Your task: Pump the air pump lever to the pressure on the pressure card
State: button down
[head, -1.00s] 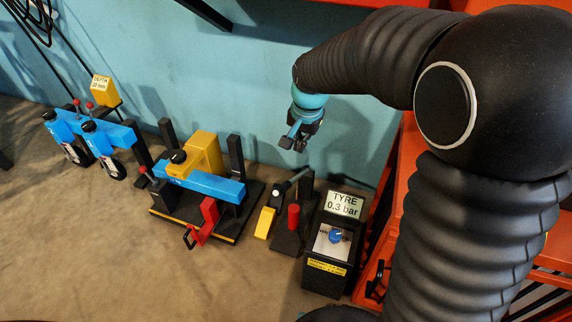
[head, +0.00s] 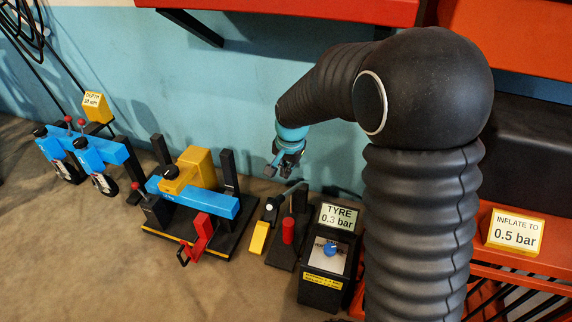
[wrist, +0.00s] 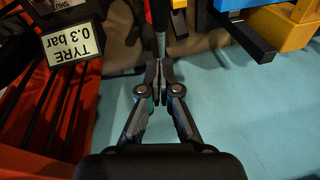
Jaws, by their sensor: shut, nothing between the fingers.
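The pressure card (head: 515,232) on the orange shelf at the right reads "INFLATE TO 0.5 bar". The tyre display (head: 339,217) on the black box reads 0.3 bar; it also shows upside down in the wrist view (wrist: 73,44). The air pump stands left of that box, with a red cylinder (head: 288,231) and a dark slanted lever (head: 293,190). My gripper (head: 279,172) is shut and empty, just above the lever's upper end in the head view. In the wrist view its closed fingertips (wrist: 159,68) point at a grey rod (wrist: 161,44); I cannot tell whether they touch.
The black box carries a blue knob (head: 331,249). A yellow block (head: 258,238) is beside the pump. Left of it stands a blue and yellow fixture (head: 205,198) with a red handle (head: 199,235). The blue wall is close behind. The floor in front is clear.

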send_over(279, 198)
jog(key=w+d, duration=0.1)
jog(key=d, duration=0.1)
jog(key=s+x, duration=0.1)
jog(key=x, duration=0.4)
jog(key=shift+s+a+f, duration=0.35)
jog(key=shift+s+f, duration=0.05)
jog(key=shift+f, duration=0.3)
jog(key=shift+s+a+f, duration=0.4)
jog(key=shift+f, duration=0.25)
